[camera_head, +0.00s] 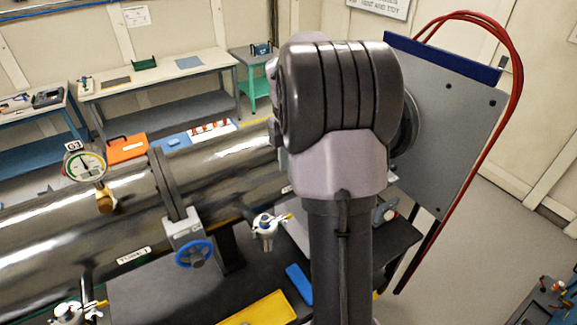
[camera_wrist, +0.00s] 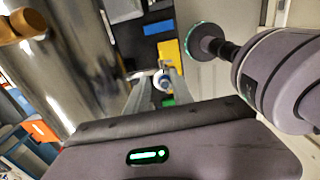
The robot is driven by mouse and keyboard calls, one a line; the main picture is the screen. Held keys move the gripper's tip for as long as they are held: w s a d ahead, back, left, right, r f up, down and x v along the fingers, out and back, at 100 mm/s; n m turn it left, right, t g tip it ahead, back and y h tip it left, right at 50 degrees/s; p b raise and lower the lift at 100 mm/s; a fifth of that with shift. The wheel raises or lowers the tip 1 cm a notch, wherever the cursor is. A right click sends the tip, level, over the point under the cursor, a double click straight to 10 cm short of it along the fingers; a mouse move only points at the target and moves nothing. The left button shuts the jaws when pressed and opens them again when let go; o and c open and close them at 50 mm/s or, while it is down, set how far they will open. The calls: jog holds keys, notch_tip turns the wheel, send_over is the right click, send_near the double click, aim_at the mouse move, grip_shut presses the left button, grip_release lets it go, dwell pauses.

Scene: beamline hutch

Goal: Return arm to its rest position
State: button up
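My arm (camera_head: 340,130) rises through the middle of the head view, bent at a large grey joint near the top. The arm hides what is behind it, and my gripper does not show in that view. In the wrist view my gripper (camera_wrist: 160,76) has its two grey fingers apart. I see nothing held between them. A small round white and blue fitting shows in the gap, seemingly beyond the fingers. The gripper body with a green light fills the bottom of the wrist view.
A shiny steel pipe (camera_head: 225,162) with a gauge (camera_head: 85,165) and a blue handwheel (camera_head: 194,254) runs across the left; it also shows in the wrist view (camera_wrist: 80,65). A grey panel (camera_head: 450,130) with red cables (camera_head: 513,90) stands right. A yellow tray (camera_head: 262,308) lies below.

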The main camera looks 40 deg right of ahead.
jog(key=shift+f, duration=0.1)
jog(key=s+a+f+m+t+b, duration=0.25)
jog(key=a+f+m+b, duration=0.25)
jog(key=a+f+b, duration=0.5)
jog(key=s+a+f+m+t+b, duration=0.1)
jog(key=s+a+f+m+b, duration=0.35)
jog(key=a+b, duration=0.95)
jog(key=s+a+f+m+t+y+b, duration=0.1)
jog(key=s+a+f+m+b, duration=0.3)
jog(key=f+b, duration=0.3)
jog(key=s+a+f+m+t+y+b, duration=0.1)
jog(key=s+a+f+m+b, duration=0.3)
jog(key=f, duration=0.4)
jog(key=a+m+b, duration=0.1)
jog(key=m+b, duration=0.1)
jog(key=shift+s+f+b, duration=0.2)
jog(key=shift+f+b, duration=0.05)
jog(key=shift+b, duration=0.15)
